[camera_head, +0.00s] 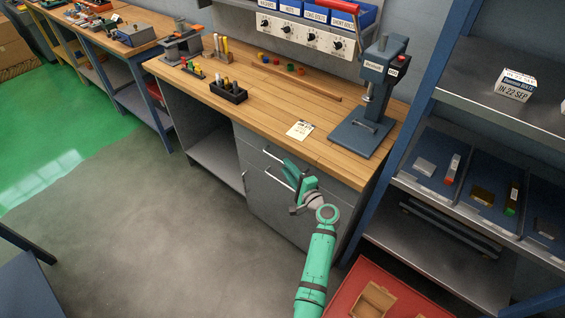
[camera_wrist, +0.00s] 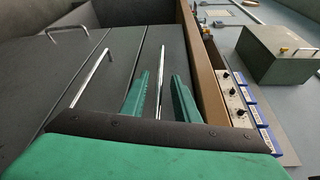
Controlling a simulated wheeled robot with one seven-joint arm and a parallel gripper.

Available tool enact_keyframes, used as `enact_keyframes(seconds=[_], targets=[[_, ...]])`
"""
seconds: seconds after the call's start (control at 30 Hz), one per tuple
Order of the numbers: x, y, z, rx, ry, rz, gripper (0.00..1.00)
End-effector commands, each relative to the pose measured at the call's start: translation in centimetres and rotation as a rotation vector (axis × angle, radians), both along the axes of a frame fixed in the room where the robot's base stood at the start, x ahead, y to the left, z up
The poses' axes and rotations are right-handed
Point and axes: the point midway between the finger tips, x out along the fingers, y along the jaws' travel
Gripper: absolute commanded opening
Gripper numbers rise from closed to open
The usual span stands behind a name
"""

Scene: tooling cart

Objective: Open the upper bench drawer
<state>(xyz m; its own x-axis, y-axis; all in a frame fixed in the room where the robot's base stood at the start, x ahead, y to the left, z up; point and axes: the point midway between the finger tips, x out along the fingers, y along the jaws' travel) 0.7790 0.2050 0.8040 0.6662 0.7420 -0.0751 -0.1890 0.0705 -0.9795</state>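The upper bench drawer (camera_head: 251,143) is a grey front just under the wooden bench top, and it looks shut. Its silver bar handle (camera_head: 270,154) is partly hidden by my green gripper (camera_head: 287,167). In the wrist view the upper drawer handle (camera_wrist: 162,65) runs between the two green fingers of my gripper (camera_wrist: 163,85), with a gap on each side. The fingers are open around the line of the handle; I cannot tell how deep it sits between them. The lower drawer (camera_head: 262,205) also looks shut, and its handle (camera_wrist: 90,78) lies left of the fingers.
The wooden bench top (camera_head: 265,105) holds a press (camera_head: 372,105), a note (camera_head: 300,129) and a black holder (camera_head: 229,92). A blue shelving rack (camera_head: 455,95) stands right. A red surface with an open cardboard box (camera_head: 373,301) is near my arm. The floor left of the drawers is clear.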

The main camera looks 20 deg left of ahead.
Motion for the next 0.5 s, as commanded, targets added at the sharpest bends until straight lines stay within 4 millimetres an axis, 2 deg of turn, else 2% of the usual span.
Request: enact_keyframes(seconds=[0.2, 0.5], targets=[[2.2, 2.4, -0.2, 0.001, 0.001, 0.000, 0.28], [3.1, 3.4, -0.4, -0.001, -0.001, -0.002, 0.28]])
